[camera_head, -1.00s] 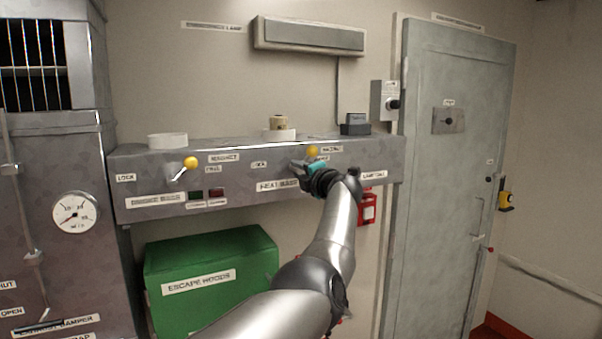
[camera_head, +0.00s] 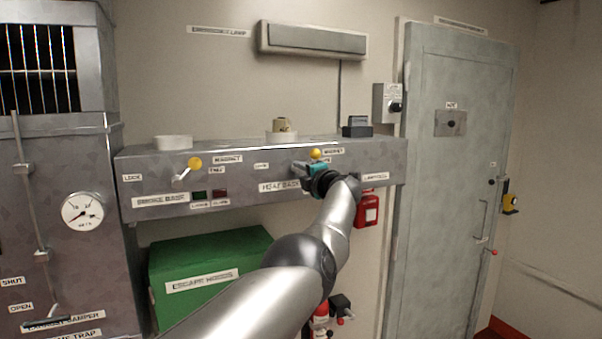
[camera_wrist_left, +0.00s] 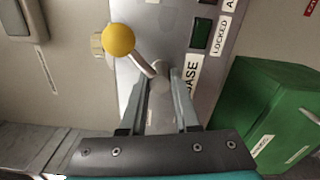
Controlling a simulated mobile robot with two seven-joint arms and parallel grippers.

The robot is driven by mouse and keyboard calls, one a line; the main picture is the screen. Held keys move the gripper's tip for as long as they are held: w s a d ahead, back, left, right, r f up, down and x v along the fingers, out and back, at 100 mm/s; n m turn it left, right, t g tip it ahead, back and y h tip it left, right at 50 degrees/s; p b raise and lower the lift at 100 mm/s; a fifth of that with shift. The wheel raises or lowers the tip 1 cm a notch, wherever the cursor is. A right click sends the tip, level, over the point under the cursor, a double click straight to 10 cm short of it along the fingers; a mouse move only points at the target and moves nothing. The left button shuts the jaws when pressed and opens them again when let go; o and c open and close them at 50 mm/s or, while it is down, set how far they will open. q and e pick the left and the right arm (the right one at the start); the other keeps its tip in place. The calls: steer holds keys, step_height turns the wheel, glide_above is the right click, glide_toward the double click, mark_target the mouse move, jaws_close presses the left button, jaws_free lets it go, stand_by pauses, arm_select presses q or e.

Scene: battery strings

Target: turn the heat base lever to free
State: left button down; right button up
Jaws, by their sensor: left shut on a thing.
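The heat base lever has a yellow ball knob (camera_head: 316,154) and points up and to the right on the grey shelf front, beside its MAGNET label (camera_head: 333,151). Its LOCK label (camera_head: 262,166) is to the left; a label behind my gripper is partly hidden. My left gripper (camera_head: 303,168) is at the lever's lower end. In the left wrist view the fingers (camera_wrist_left: 168,82) are around the lever's grey base, and the bent stem and yellow knob (camera_wrist_left: 119,40) stick out past them. The HEAT BASE label (camera_head: 280,187) is partly covered. My right gripper is out of view.
The smoke base lever (camera_head: 195,162) is farther left on the same shelf front (camera_head: 160,165). A green escape hoods box (camera_head: 215,256) stands below. A red unit (camera_head: 368,208) hangs under the shelf's right end, by a grey door (camera_head: 445,200).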

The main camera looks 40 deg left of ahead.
arm_select(q)
steer(key=c, duration=0.7)
jaws_free()
steer(key=shift+o, duration=0.2)
steer(key=v, duration=0.3)
steer(key=b+v, duration=0.2)
steer(key=v, duration=1)
steer(key=shift+s, duration=0.1)
